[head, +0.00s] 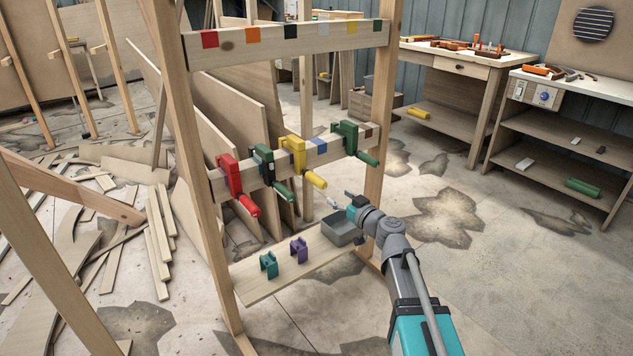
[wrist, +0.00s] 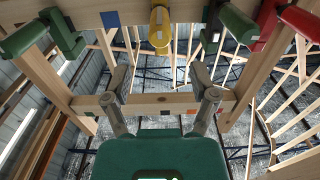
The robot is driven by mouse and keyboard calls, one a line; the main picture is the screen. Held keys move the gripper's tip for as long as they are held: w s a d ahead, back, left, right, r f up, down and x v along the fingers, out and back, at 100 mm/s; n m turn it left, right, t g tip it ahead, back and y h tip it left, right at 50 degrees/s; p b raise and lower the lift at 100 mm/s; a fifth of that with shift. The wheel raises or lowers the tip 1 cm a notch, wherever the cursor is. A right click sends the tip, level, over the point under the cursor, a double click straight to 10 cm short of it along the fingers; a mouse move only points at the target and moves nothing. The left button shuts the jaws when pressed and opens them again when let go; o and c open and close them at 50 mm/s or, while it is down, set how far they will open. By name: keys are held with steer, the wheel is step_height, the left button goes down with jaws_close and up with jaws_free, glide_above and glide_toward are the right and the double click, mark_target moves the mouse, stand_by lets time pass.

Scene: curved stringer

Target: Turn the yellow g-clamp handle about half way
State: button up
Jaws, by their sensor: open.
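The yellow g-clamp (head: 293,148) is fixed on the middle wooden rail, between dark green and green clamps. Its yellow handle (head: 316,180) sticks out toward the front right and slants down. My gripper (head: 345,203) is below and to the right of that handle, apart from it. In the wrist view, the yellow handle (wrist: 160,28) hangs at the top centre, beyond and roughly centred between the two spread fingers. My gripper (wrist: 159,76) is open and empty there. The handle's exact turn angle cannot be told.
A red clamp (head: 231,180) and a dark green clamp (head: 266,165) sit left of the yellow one; a green clamp (head: 348,138) is to its right. A lower shelf (head: 262,289) bears a grey bin (head: 342,231) and small teal and purple clamps. Wooden posts flank the rail.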

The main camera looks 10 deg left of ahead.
mark_target(317, 181)
steer(key=x, duration=1.1)
jaws_close()
stand_by(0.3)
